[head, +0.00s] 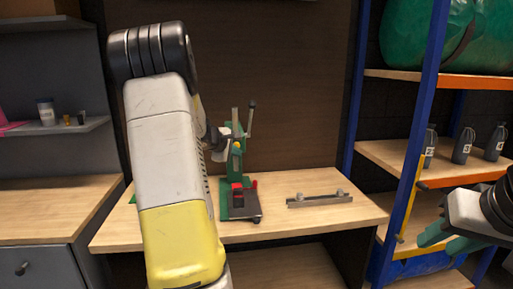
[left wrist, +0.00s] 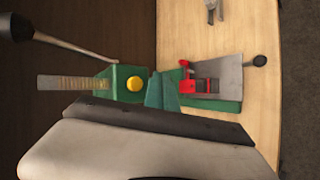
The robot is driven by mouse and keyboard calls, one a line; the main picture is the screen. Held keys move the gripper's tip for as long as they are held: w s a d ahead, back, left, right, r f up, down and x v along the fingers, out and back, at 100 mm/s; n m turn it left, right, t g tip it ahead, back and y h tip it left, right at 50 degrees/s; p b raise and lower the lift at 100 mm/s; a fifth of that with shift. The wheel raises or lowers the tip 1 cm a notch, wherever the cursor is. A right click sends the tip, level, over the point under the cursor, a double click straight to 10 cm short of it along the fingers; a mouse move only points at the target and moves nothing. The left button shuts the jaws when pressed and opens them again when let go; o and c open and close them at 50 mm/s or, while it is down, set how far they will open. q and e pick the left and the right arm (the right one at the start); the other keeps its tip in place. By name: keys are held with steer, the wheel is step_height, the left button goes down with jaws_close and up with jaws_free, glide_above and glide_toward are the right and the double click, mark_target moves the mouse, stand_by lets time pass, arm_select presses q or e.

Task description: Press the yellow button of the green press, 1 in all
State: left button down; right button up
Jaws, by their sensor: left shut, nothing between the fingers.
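The green press (head: 226,200) stands on the wooden table, with a grey upright rack and a black-knobbed lever. Its yellow button (head: 237,146) faces me in the head view. The yellow button (left wrist: 134,84) also shows uncovered in the left wrist view, on the green housing. My left gripper (left wrist: 163,90) is shut and empty, its green fingers close beside the button in that view. I cannot tell whether they touch the press. In the head view my left arm hides part of this gripper. My right gripper (head: 440,237) is off to the right, its finger gap unclear.
A metal bar with knobs (head: 320,200) lies on the table (head: 290,226) right of the press. A blue and orange shelf rack (head: 403,152) with dark bottles stands at the right, near my right gripper. A grey cabinet (head: 40,260) stands left.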

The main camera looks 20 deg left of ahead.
arm_select(q)
steer(key=shift+w+a, duration=0.55)
steer(key=shift+w, duration=0.35)
steer(key=shift+w+a, duration=0.5)
steer(key=shift+w, duration=0.35)
stand_by(0.8)
steer(key=shift+w+a, duration=0.25)
steer(key=shift+w, duration=0.1)
steer(key=shift+w+a, duration=0.3)
steer(key=shift+w, duration=0.2)
stand_by(0.7)
stand_by(0.3)
steer(key=shift+s+d, duration=0.5)
steer(key=shift+s, duration=0.4)
steer(key=s+d, duration=0.1)
steer(key=s, duration=0.2)
steer(key=s+d, duration=0.1)
steer(key=shift+s+d, duration=0.15)
steer(key=shift+d, duration=0.2)
